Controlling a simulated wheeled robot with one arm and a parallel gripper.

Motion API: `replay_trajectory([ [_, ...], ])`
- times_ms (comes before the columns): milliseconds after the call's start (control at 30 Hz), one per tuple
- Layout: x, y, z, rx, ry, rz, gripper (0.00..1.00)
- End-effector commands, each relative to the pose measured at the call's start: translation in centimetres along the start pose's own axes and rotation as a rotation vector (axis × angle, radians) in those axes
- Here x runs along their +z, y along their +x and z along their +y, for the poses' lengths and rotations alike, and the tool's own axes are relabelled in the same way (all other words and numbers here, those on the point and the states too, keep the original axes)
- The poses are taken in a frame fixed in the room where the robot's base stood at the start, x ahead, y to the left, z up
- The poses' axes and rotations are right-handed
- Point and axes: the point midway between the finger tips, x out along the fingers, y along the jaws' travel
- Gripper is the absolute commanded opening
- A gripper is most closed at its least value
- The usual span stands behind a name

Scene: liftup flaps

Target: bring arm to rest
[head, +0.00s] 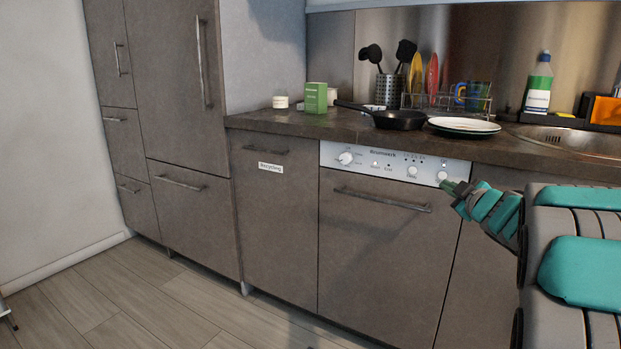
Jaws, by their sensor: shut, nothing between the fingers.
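My gripper (451,187) is at the end of my arm, which comes in from the right edge. The arm (590,270) is grey and teal. The gripper points left and looks shut and empty. In the picture it overlaps the right end of the white dishwasher control panel (395,164), by a knob. I cannot tell whether it touches the panel or is apart from it. The dishwasher door (385,250) below the panel is closed. My arm hides part of the cabinet fronts at the right.
The dark counter (290,122) holds a green box (316,98), a black pan (398,120), stacked plates (464,126), a dish rack (478,101) and a bottle (538,86). A tall cabinet (175,80) stands at left, doors closed. The wooden floor (110,295) at lower left is mostly clear.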

Motion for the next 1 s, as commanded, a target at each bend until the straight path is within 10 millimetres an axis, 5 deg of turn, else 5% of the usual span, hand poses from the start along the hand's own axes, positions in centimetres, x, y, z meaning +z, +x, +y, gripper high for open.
replay_trajectory([
  [167,1.1,-3.3,0.2,0.089,0.118,-0.251,0.00],
  [367,3.9,-9.8,-4.1,0.094,0.293,-0.565,0.00],
  [667,5.2,-23.5,-17.5,-0.111,0.539,-1.027,0.00],
  [800,4.0,-30.7,-24.0,-0.269,0.609,-1.210,0.00],
  [1000,1.4,-40.1,-30.8,-0.497,0.653,-1.417,0.00],
])
